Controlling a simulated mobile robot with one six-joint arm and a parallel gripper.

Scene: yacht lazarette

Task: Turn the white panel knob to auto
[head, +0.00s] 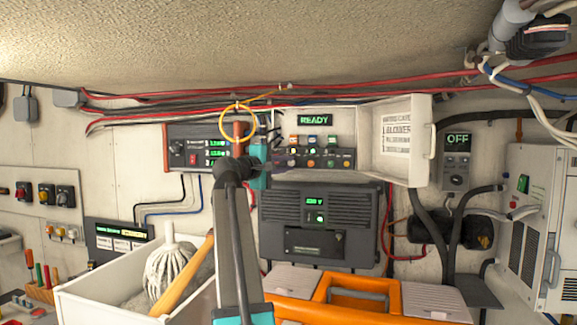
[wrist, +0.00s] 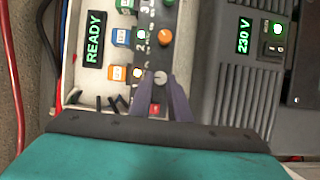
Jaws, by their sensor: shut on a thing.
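I cannot read the knob's pointer or an auto mark. In the head view my gripper (head: 282,160) reaches the left end of the panel, and the arm and fingers hide the white knob there. A lit READY display (head: 314,120) is above the knob row.
An open white cover (head: 411,140) stands at the panel's right. A dark 230 V unit (head: 319,221) is just below. A mop (head: 172,262) in a white bin and an orange toolbox (head: 352,284) stand in front.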

